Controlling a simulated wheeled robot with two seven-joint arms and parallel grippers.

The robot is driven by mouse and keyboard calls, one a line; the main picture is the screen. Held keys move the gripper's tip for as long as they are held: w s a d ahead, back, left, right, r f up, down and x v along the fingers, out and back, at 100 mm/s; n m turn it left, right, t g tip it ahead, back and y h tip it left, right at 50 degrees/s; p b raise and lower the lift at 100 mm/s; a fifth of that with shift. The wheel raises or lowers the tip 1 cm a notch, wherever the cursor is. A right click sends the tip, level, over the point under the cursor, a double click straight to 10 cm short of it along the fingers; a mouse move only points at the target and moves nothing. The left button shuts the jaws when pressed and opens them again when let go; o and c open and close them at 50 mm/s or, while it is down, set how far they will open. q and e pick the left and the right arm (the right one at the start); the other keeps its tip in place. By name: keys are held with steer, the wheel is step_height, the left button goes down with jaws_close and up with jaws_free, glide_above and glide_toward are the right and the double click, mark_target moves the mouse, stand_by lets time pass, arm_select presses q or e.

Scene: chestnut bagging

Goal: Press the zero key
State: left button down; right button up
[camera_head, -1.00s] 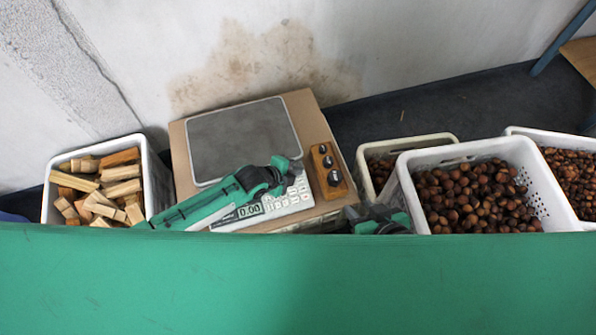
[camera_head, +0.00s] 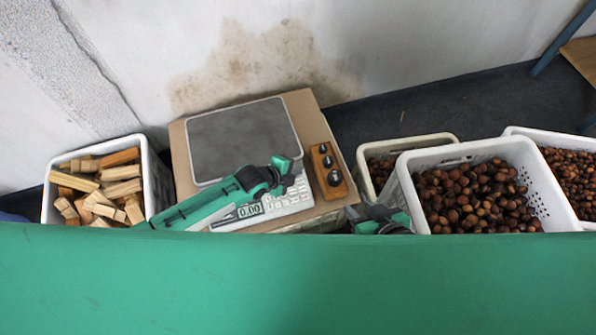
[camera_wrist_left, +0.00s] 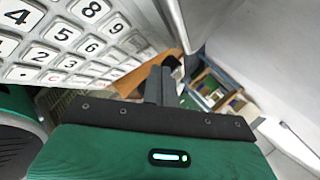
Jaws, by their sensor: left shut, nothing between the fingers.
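The white keypad (camera_head: 290,203) is on the front of the scale, and its display (camera_head: 250,211) reads 0.00. In the left wrist view the keypad (camera_wrist_left: 75,40) fills the upper left, with digits such as 4, 5, 6, 8 and 9 legible and a red C on a lower key. I cannot make out the zero key. My left gripper (camera_head: 283,184) is over the keypad, its arm hiding part of it; its shut, empty fingers (camera_wrist_left: 162,86) show beside the keys in the wrist view. Contact cannot be told. My right gripper (camera_head: 380,218) is partly visible right of the scale; its fingers are unclear.
The scale's grey plate (camera_head: 243,138) is empty. A wooden block with metal weights (camera_head: 328,170) stands right of the keypad. A basket of wood pieces (camera_head: 152,185) is at left; white baskets of chestnuts (camera_head: 408,195) are at right. A green surface (camera_head: 300,285) spans the front.

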arm_select(q)
steer(key=shift+f, duration=0.1)
steer(key=shift+w+f, duration=0.1)
steer(key=shift+f, duration=0.2)
steer(key=shift+w+a+f+b, duration=0.15)
steer(key=shift+f+b, duration=0.2)
steer(key=shift+b, duration=0.2)
stand_by(0.4)
steer(key=shift+r, duration=0.1)
steer(key=shift+s+r+p, duration=0.3)
steer(key=shift+r+p, duration=0.35)
steer(key=shift+p, duration=0.2)
steer(key=r+p, duration=0.1)
steer(key=s+r+p, duration=0.1)
steer(key=r+p, duration=0.3)
steer(key=shift+s+d, duration=0.2)
steer(key=shift+d, duration=0.2)
steer(key=shift+f, duration=0.1)
